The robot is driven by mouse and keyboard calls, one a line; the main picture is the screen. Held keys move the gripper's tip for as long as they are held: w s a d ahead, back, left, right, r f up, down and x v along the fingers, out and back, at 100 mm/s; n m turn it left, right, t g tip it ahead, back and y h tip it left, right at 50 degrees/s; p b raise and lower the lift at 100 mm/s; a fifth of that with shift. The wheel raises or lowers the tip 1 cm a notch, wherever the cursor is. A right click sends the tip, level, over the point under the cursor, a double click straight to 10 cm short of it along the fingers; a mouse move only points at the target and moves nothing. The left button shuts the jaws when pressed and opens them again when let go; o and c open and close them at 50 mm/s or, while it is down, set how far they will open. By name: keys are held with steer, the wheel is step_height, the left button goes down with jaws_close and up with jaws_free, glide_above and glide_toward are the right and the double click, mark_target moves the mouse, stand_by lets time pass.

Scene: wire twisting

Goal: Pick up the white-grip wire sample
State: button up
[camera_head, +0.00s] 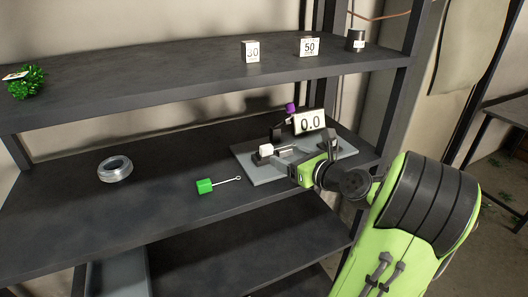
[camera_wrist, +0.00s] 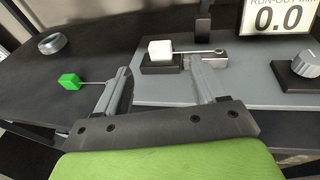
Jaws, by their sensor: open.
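The white-grip wire sample has a white cube grip (camera_head: 265,149) with a thin metal wire running right from it. In the wrist view its white grip (camera_wrist: 160,50) rests on a small black block, and the wire ends near a metal clamp piece. My gripper (camera_wrist: 160,85) is open, with its two grey fingers apart and nothing between them. The sample lies just beyond the fingertips, with the right finger close to the wire end.
A green-grip wire sample (camera_head: 204,186) lies on the shelf left of the plate. A wire coil (camera_head: 115,169) is farther left. A display reading 0.0 (camera_head: 310,121) stands behind the plate. The upper shelf (camera_head: 190,68) holds labelled blocks. The shelf's left part is mostly clear.

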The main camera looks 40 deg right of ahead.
mark_target(268, 147)
steer(key=x, duration=0.7)
steer(key=shift+w+f, duration=0.1)
steer(key=shift+w, duration=0.15)
steer(key=shift+s+a, duration=0.1)
steer(key=shift+s, duration=0.05)
steer(key=shift+c, duration=0.9)
steer(key=c, duration=1)
